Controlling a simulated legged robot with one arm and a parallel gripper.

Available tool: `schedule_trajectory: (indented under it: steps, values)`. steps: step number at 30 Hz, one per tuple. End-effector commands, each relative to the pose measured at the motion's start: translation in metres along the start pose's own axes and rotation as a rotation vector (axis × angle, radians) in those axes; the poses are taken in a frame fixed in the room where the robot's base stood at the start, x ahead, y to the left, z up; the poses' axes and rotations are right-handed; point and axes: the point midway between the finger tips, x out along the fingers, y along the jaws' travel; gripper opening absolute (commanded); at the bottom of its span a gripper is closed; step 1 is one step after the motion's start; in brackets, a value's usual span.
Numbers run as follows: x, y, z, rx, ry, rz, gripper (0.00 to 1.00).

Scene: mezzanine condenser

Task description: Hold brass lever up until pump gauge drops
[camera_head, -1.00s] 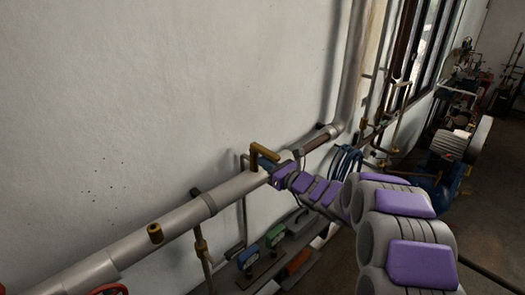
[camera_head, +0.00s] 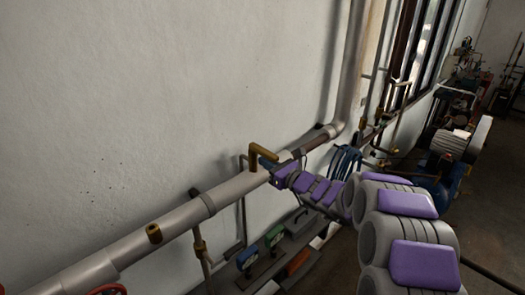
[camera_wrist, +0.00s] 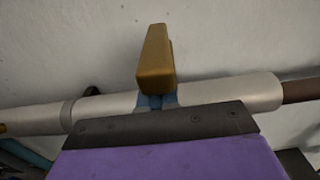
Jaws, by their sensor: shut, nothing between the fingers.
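The brass lever (camera_head: 257,158) stands up on the grey pipe with its upper arm turned to the right. In the wrist view the brass lever (camera_wrist: 155,60) rises above the pipe, in the middle of the picture. My gripper (camera_head: 268,163) is at the pipe, just right of and below the lever's top. In the wrist view the blue fingertips of my gripper (camera_wrist: 156,101) are shut, below the lever's lower end. They overlap it in the picture; I cannot tell whether they touch it. No readable pump gauge face shows.
The long grey pipe (camera_head: 185,216) runs along the white wall, with a brass fitting (camera_head: 154,233) and a red handwheel (camera_head: 108,290) on the left. Blue (camera_head: 247,257) and green (camera_head: 274,236) fittings sit low below the pipe. A motor-like machine (camera_head: 452,142) stands at the right.

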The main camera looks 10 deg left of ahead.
Motion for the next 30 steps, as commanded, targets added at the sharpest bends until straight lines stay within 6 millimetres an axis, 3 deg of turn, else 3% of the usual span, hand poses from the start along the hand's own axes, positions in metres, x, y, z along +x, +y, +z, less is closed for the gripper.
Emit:
schedule_trajectory:
  steps: [30]
  values:
    - [0.003, 0.003, 0.031, -0.003, -0.003, 0.0, 0.0]
